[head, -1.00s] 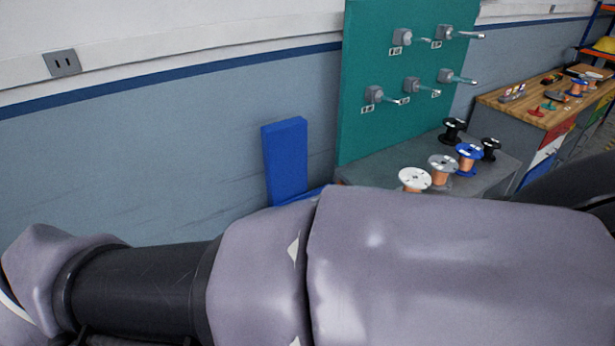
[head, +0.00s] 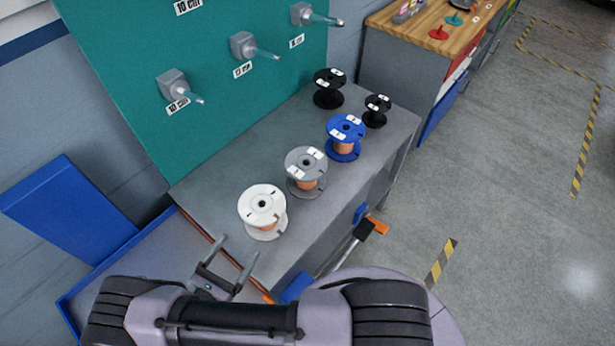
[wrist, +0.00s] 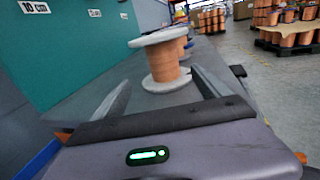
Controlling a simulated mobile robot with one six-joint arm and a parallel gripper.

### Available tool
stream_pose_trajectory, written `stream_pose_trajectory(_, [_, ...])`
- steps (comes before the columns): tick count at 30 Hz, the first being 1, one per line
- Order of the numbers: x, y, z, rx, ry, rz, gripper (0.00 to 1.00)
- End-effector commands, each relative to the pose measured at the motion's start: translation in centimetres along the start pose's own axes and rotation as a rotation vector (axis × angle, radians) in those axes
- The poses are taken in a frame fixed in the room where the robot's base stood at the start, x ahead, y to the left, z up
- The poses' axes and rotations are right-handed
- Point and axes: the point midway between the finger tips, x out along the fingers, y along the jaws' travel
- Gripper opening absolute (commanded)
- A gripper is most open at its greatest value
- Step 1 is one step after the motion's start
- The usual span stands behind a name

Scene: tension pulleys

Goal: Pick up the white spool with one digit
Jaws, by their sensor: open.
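The white spool (head: 262,209) stands upright on the grey table (head: 232,160) near its front left end, with copper-coloured winding between its flanges. Its top flange shows a centre hole and small dark marks, too small to read as digits. In the wrist view the white spool (wrist: 163,58) stands ahead of and between my two fingers. My gripper (head: 235,246) is open and empty, just short of the table's near end; it also shows in the wrist view (wrist: 160,88). The fingers appear apart from the spool.
Behind it stand a grey spool (head: 306,170), a blue spool (head: 345,137) and two black spools (head: 328,88). A green board (head: 200,60) with pegs rises along the table's left side. A blue panel (head: 68,210) is at left.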

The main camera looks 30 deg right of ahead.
Motion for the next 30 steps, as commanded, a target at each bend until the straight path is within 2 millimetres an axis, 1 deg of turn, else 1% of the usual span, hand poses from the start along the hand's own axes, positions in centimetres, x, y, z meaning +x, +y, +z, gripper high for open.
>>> stream_pose_trajectory(2, [1.4, -0.1, -0.2, -0.005, -0.004, 0.002, 0.86])
stream_pose_trajectory(6, [5.7, -0.2, -0.3, -0.006, -0.002, -0.004, 0.86])
stream_pose_trajectory(9, [8.6, -0.2, -0.3, -0.004, -0.002, -0.004, 0.86])
stream_pose_trajectory(12, [10.8, -0.2, -0.2, -0.004, -0.001, -0.002, 0.86])
stream_pose_trajectory(17, [12.7, -0.4, -0.1, -0.004, -0.001, -0.002, 0.86])
stream_pose_trajectory(21, [15.6, -1.1, 0.1, -0.003, 0.000, -0.004, 0.86])
stream_pose_trajectory(24, [16.9, -1.0, 0.2, -0.003, 0.000, -0.002, 0.86])
stream_pose_trajectory(27, [17.3, -1.0, 0.3, -0.003, -0.001, -0.001, 0.86])
stream_pose_trajectory(30, [17.3, -1.0, 0.4, -0.003, -0.001, 0.000, 0.86])
